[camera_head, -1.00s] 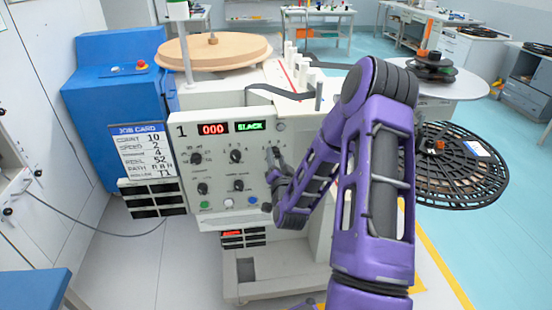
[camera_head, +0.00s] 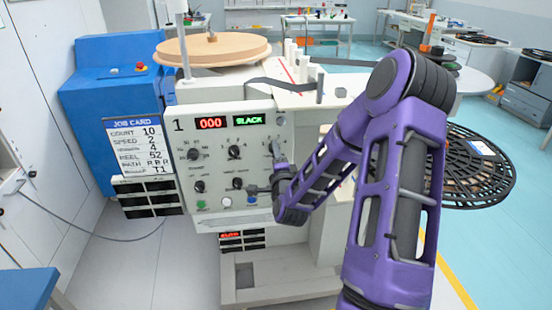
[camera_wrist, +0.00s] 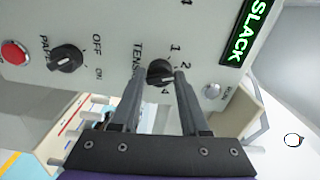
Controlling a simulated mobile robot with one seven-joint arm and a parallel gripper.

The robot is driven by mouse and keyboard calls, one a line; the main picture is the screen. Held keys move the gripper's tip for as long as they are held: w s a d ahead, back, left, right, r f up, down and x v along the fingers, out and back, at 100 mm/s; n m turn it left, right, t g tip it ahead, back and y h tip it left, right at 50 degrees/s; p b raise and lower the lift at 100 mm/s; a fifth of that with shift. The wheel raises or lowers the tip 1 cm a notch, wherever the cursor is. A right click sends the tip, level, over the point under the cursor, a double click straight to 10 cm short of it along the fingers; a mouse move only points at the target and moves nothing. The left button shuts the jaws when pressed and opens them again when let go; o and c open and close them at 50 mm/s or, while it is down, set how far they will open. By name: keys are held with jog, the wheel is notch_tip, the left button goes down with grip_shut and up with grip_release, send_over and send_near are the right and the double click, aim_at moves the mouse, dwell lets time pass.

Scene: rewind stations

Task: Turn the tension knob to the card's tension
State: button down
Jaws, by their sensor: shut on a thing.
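The tension knob (camera_wrist: 160,72) is black and round, in the middle of the wrist view. The numbers 1, 2 and 4 show around it; a finger hides part of the scale. My gripper (camera_wrist: 157,78) has one finger on each side of the knob and is shut on it. Which number the knob's pointer faces is hard to tell. In the head view my gripper (camera_head: 277,153) reaches the panel's upper right and largely hides the knob. The job card (camera_head: 137,147), left of the panel, has a 4 on its blurred third line, below speed 2.
The panel (camera_head: 215,140) bears several other knobs and buttons. Its displays read 000 and SLACK (camera_head: 249,120). A pawl knob (camera_wrist: 66,58) marked OFF and ON and a red button (camera_wrist: 14,53) lie close by. A silver button (camera_wrist: 211,91) is beside the right finger.

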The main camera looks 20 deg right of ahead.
jog(key=shift+m+b, duration=0.5)
jog(key=shift+m, duration=8.3)
jog(key=shift+c, duration=2.2)
grip_release()
jog(key=shift+w, duration=0.1)
